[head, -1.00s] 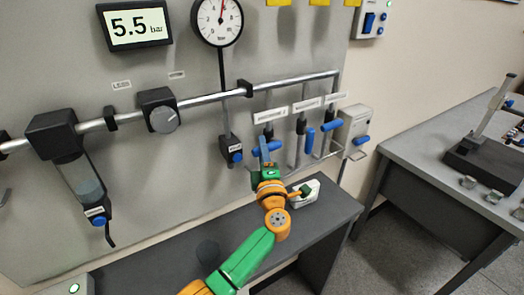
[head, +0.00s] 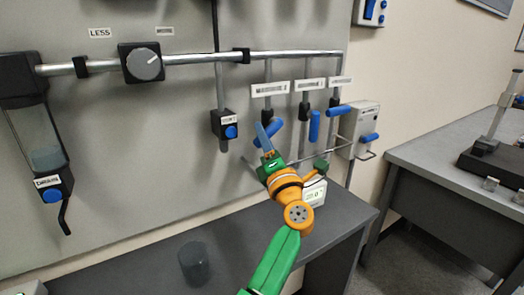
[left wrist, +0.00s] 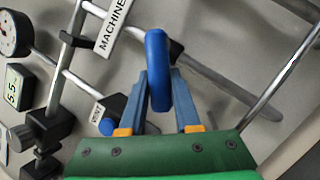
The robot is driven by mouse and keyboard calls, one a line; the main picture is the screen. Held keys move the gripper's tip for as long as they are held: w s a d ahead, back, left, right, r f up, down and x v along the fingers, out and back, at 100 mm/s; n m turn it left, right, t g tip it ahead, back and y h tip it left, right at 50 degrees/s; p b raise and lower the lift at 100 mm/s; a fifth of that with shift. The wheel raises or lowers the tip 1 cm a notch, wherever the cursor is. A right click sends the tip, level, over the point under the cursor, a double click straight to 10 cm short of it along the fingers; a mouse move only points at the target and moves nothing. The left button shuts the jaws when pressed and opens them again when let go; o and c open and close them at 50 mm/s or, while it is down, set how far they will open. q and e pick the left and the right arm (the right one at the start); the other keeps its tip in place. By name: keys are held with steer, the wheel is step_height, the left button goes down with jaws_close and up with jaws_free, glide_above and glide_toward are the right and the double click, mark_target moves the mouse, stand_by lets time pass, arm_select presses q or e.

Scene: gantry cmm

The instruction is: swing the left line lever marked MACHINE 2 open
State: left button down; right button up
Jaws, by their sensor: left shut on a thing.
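The left line lever (head: 276,131) is a blue handle on the leftmost of three vertical drop pipes, below a white label (head: 270,89). It stands at a slant. My left gripper (head: 264,137) is at this lever, fingers pointing up toward the panel and covering part of it. In the left wrist view the blue lever (left wrist: 157,70) sits between the two fingers (left wrist: 159,100), which are shut on it. The white label (left wrist: 113,25) there reads MACHINE; its number is cut off. My right gripper is not in view.
Close right are a middle lever (head: 314,126), hanging vertical, and a right lever (head: 340,109), near horizontal. A vent valve (head: 228,130) is close left. A horizontal main pipe (head: 200,59) runs above. Below is a grey bench (head: 130,275) with a dark cup (head: 194,263).

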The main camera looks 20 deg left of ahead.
arm_select(q)
steer(key=shift+r, duration=0.1)
stand_by(0.4)
steer(key=c, duration=0.6)
jaws_free()
steer(key=shift+d, duration=0.1)
steer(key=shift+w, duration=0.1)
